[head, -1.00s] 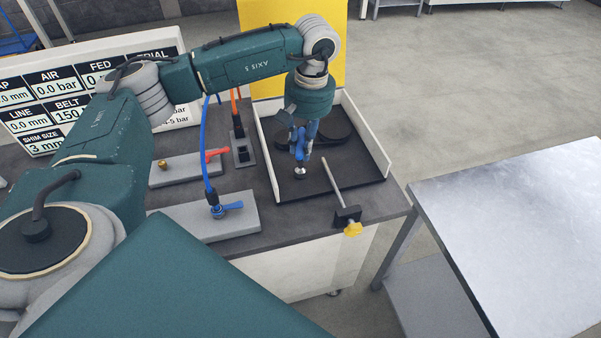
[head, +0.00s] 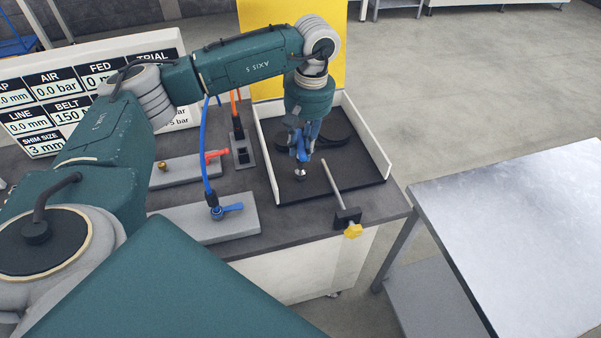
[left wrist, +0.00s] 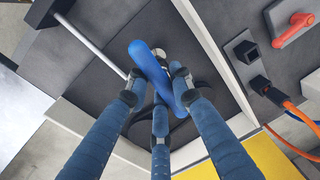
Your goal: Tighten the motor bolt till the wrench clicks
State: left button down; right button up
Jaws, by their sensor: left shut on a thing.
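My left gripper (head: 303,140) hangs over the right part of the bench, above a black tray area with pale walls (head: 378,150). Its fingers are shut on a blue-handled tool, which looks like the wrench (head: 302,154). A round silver end (head: 300,174) shows below the handle. In the left wrist view the blue handle (left wrist: 150,68) lies between the three fingers (left wrist: 160,95), with a silver round part behind it. The motor bolt cannot be made out, nor whether the tool touches it. My right gripper is not in view.
A grey rod (head: 332,184) ends at a black block with a yellow knob (head: 353,231). Left of the tray are a blue valve lever (head: 232,207) with its hose, a red lever (head: 216,154) and black sockets. A metal table (head: 510,220) stands at right.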

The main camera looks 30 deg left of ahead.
pick_arm(q)
jog(key=shift+r, duration=0.15)
jog(key=shift+r+p, duration=1.5)
jog(key=shift+r, duration=0.85)
